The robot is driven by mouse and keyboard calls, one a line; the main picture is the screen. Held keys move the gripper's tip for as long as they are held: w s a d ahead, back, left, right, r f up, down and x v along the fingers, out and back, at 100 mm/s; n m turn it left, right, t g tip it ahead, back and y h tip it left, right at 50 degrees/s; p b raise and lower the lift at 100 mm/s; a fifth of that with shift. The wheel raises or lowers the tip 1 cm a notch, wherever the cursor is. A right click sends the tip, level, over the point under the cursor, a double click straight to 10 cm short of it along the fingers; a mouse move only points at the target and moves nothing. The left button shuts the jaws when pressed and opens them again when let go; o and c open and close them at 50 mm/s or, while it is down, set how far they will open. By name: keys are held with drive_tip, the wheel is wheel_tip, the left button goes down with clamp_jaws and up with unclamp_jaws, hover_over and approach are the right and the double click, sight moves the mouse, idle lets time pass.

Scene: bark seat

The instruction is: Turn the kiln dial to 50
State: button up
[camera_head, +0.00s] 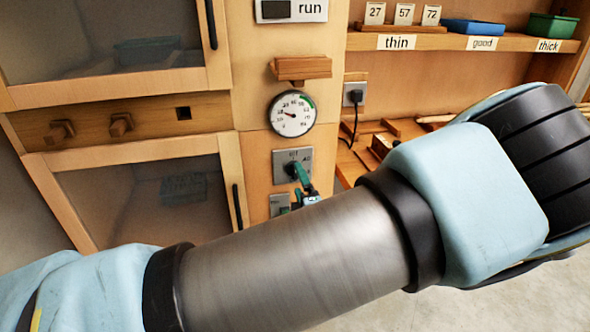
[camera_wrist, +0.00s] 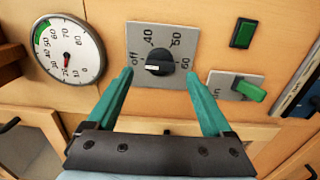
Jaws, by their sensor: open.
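The kiln dial is a round black knob (camera_wrist: 160,60) on a grey plate (camera_wrist: 136,36) marked off, 40, 50 and 60. Its white pointer mark faces left, towards off. The plate also shows in the head view (camera_head: 281,157), where my gripper partly hides the knob. My gripper (camera_wrist: 158,72) is open, its two green fingers either side of the knob and slightly below it in the wrist view. I cannot tell whether they touch it. In the head view my gripper (camera_head: 301,173) is at the plate.
A round gauge (camera_head: 292,113) with a red needle is above the dial; it also shows in the wrist view (camera_wrist: 68,50). A green switch (camera_wrist: 248,90) and green button (camera_wrist: 243,33) are to the right. Cabinet doors (camera_head: 140,185) are left, a labelled shelf (camera_head: 455,42) right.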

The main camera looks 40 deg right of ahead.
sight(296, 175)
drive_tip(key=shift+p+x, duration=0.6)
drive_tip(key=shift+x, duration=1.5)
drive_tip(key=shift+c, duration=0.2)
clamp_jaws()
